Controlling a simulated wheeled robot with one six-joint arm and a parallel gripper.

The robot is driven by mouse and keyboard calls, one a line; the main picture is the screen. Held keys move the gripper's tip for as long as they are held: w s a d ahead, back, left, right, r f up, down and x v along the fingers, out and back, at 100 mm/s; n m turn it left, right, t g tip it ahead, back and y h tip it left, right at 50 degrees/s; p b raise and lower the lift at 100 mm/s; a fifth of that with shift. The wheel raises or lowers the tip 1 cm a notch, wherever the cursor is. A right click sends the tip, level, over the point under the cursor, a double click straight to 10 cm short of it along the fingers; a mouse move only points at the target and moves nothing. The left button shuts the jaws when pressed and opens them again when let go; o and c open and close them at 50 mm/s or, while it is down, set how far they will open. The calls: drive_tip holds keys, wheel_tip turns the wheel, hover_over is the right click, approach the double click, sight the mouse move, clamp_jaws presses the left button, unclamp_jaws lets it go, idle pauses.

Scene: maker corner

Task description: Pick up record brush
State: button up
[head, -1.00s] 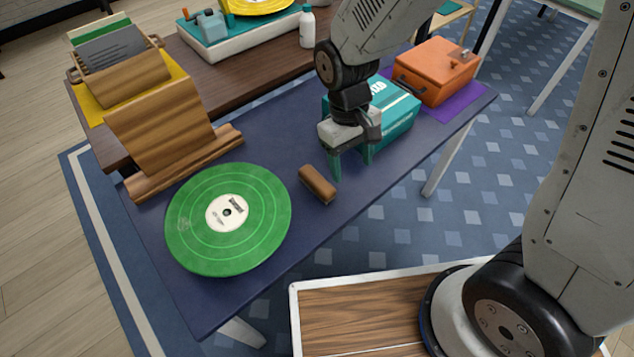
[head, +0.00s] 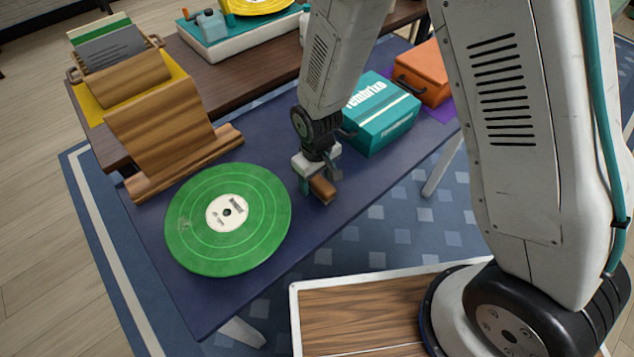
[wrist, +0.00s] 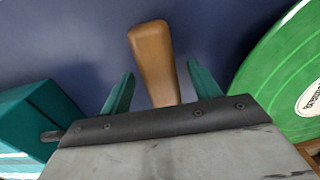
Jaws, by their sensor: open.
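The record brush (head: 322,189) is a small brown wooden block lying on the dark blue table top (head: 265,140). In the wrist view the brush (wrist: 152,60) runs lengthwise between the two teal fingers, with its near end hidden behind the gripper body. My gripper (head: 320,186) is open over the brush, one finger on each side of it. In the wrist view my gripper (wrist: 158,85) shows a gap between each finger and the brush.
A green record (head: 195,240) lies left of the brush. A teal box (head: 380,125) and an orange case (head: 425,75) stand to the right. A wooden stand (head: 160,130) is at the left. The table's front edge is close to the brush.

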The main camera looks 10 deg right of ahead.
drive_tip(key=shift+f, duration=0.45)
drive_tip(key=shift+c, duration=0.3)
drive_tip(key=c, duration=1.1)
drive_tip(key=shift+r, duration=0.2)
